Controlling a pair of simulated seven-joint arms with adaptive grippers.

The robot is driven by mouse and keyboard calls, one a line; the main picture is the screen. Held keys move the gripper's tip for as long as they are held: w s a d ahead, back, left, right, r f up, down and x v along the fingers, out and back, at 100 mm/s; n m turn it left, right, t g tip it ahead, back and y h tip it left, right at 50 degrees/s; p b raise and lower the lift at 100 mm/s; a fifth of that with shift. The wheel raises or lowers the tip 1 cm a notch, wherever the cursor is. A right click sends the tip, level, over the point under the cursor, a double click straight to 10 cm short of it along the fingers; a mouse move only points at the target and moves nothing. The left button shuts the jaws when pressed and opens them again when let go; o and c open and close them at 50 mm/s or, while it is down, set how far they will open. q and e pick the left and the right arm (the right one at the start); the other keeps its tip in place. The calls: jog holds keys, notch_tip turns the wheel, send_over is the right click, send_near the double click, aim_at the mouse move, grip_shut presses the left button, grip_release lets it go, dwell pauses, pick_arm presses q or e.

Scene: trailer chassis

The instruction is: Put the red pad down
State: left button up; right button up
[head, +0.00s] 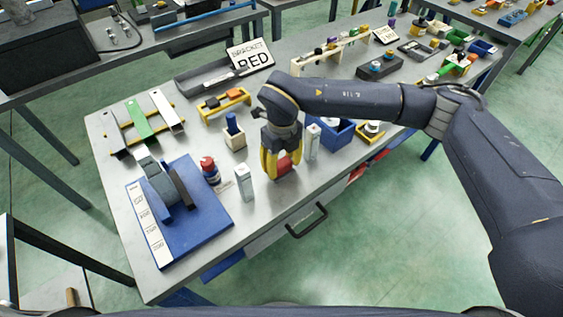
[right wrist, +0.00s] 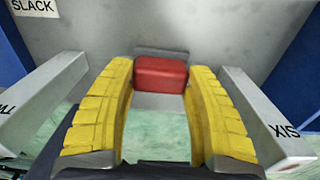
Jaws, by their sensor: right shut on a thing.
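My right gripper (head: 281,166) reaches down over the front part of the grey table (head: 268,203). Its yellow fingers are closed on the red pad (head: 285,163). In the right wrist view the red pad (right wrist: 160,75) sits between the two fingertips (right wrist: 158,85), with a thin grey edge behind it. The gripper is between two pale upright blocks, one at its left (head: 244,183) and one at its right (head: 313,142). I cannot tell whether the pad touches the table. My left gripper is not in view.
A blue board (head: 205,222) with a grey device lies at the left. A blue bin (head: 338,133) is behind the right block. The table's front edge is close.

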aim_at(282, 163)
jog(key=o, duration=1.4)
jog(key=shift+f, duration=0.1)
notch_tip(282, 163, up, 12)
jog(key=shift+r, duration=0.2)
